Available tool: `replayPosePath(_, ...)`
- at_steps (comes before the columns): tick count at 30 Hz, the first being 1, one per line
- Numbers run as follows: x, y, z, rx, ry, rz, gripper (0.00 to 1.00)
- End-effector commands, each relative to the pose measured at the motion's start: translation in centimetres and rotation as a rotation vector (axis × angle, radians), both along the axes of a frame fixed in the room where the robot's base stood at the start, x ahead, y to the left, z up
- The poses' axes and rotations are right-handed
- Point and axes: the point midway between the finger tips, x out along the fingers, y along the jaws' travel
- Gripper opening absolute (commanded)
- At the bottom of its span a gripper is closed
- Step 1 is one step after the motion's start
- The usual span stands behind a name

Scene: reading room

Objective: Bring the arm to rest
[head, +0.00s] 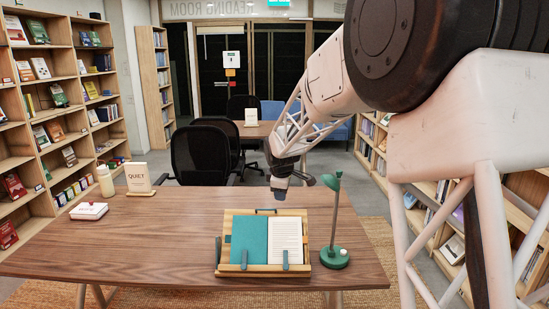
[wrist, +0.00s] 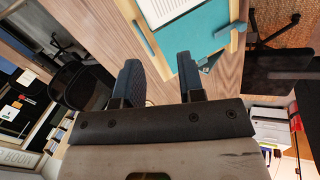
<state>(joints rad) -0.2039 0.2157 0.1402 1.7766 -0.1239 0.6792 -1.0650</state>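My arm reaches in from the upper right of the head view. My gripper (head: 279,192) hangs over the far side of the table, just beyond the wooden book stand (head: 232,270). In the wrist view my gripper's two dark fingers (wrist: 159,75) stand well apart with only bare tabletop between them. It is open and empty. An open book (head: 249,240) with a teal left side and a white page rests on the stand, behind two blue-grey clips. The book also shows in the wrist view (wrist: 195,28), beyond the fingers.
A "QUIET" sign (head: 140,178), a bottle (head: 105,181) and a white box (head: 89,211) stand on the table's (head: 150,240) left. Black chairs (head: 200,155) are behind it. The table's left middle is clear.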

Motion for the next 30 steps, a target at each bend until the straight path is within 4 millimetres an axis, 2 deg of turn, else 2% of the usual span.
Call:
replayPosePath(1, -1.2, -0.7, 0.9, 0.009, 0.000, -0.029, 0.36)
replayPosePath(6, -5.3, -2.9, 3.0, 0.043, 0.009, -0.136, 0.36)
replayPosePath(15, -12.6, -6.2, 5.9, 0.100, 0.021, -0.321, 0.36)
replayPosePath(30, -25.5, -10.8, 8.6, 0.195, 0.041, -0.629, 0.36)
